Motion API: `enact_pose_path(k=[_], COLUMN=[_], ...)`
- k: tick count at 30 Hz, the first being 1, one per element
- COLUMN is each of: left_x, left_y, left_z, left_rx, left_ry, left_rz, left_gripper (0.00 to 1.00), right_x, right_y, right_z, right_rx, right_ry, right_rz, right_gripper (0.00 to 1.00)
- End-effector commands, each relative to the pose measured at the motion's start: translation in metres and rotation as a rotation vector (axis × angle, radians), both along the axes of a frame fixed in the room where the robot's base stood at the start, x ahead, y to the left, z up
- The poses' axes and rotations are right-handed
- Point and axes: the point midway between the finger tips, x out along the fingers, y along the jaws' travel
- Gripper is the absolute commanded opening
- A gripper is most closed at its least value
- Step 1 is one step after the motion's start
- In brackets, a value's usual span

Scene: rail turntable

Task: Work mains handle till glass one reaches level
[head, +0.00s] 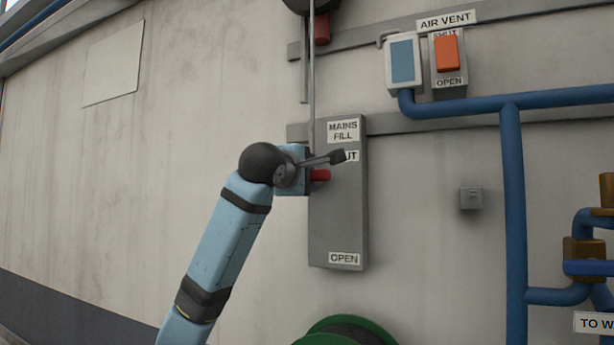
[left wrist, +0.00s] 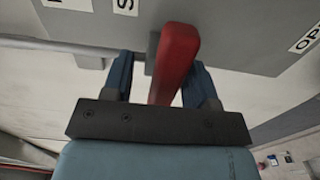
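The red mains handle (head: 321,175) sticks out of the grey "MAINS FILL" panel (head: 340,220), close to its upper label, partly covered and ending in "UT". An "OPEN" label is at the panel's bottom. My left gripper (head: 308,176) is at the handle, its fingers mostly hidden in the head view. In the left wrist view the red handle (left wrist: 174,62) stands between the two blue fingers of my left gripper (left wrist: 160,82). A gap shows on the left finger's side; whether the right finger touches is unclear. My right gripper and glass one are not in view.
An "AIR VENT" switch with an orange handle (head: 447,53) is at the upper right. Blue pipes (head: 513,200) run down the right side. A green reel (head: 345,330) stands below the panel. A thin grey rod (head: 312,70) hangs above the gripper.

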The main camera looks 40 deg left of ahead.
Motion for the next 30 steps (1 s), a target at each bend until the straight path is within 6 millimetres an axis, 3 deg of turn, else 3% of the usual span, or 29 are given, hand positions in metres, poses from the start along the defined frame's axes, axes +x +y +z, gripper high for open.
enact_pose_path(k=[10, 24, 30], left_x=[-0.012, -0.106, -0.127], left_y=[-0.005, -0.034, -0.040], left_z=[-0.002, -0.003, -0.001], left_rx=[-0.002, -0.001, -0.001], left_ry=[-0.002, -0.003, -0.001], left_rz=[-0.002, -0.002, -0.001], left_gripper=[0.51, 0.51, 0.51], right_x=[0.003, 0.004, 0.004], right_y=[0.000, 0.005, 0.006], right_z=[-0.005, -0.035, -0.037], right_rx=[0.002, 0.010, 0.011], right_ry=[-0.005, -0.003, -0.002], right_rz=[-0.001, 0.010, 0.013], right_gripper=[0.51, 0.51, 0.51])
